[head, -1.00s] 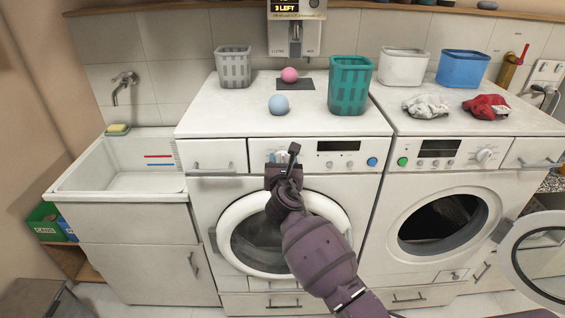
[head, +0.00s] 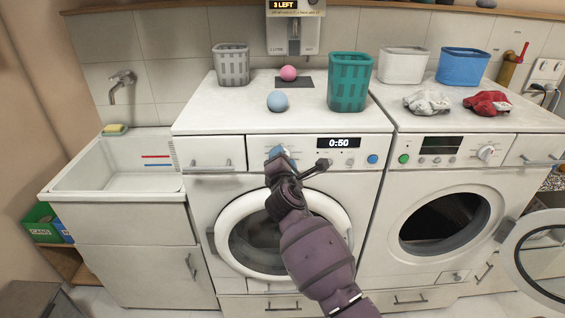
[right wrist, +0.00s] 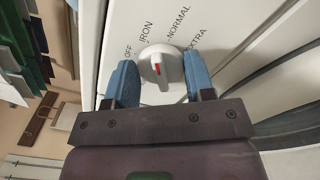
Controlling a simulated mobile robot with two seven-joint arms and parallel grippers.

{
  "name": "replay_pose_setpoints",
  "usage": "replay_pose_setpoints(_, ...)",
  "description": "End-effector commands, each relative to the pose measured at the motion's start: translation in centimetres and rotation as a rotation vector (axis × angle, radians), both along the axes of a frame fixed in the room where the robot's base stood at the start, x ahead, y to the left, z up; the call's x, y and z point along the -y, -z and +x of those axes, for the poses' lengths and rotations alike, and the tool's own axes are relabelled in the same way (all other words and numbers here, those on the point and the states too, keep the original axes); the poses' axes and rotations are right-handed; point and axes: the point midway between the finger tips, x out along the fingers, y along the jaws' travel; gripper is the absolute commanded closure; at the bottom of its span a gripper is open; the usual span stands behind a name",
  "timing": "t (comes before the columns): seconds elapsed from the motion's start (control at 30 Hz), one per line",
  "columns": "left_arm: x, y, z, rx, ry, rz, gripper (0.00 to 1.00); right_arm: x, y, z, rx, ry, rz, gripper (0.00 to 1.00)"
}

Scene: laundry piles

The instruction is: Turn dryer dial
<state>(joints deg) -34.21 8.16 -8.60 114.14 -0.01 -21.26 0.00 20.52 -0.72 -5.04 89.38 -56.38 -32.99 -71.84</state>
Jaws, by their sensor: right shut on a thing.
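The left machine (head: 200,225) has a white dial on its front panel, mostly hidden in the head view by my right gripper (head: 279,153). The blue fingers of my right gripper (right wrist: 157,72) are shut on the dial, one on each side. The machine's display (head: 338,142) is lit and reads 0:50. My left gripper is not in view.
A blue ball (head: 277,101), a pink ball (head: 288,73) and a teal basket (head: 349,82) stand on the left machine. The right machine (head: 375,205) has an open door (head: 545,258) swung out right. A sink (head: 95,170) is at left.

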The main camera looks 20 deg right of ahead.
Motion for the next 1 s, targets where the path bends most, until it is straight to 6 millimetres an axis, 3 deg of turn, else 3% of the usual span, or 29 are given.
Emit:
replay_pose_setpoints(0.5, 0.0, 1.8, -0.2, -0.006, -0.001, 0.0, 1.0, 0.1, 0.4, 0.0, 0.1, 0.001, 0.353, 0.75)
replay_pose_setpoints(1.0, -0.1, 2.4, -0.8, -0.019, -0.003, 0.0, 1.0, 0.1, 0.3, 0.0, 0.122, 0.0, 0.433, 0.75)
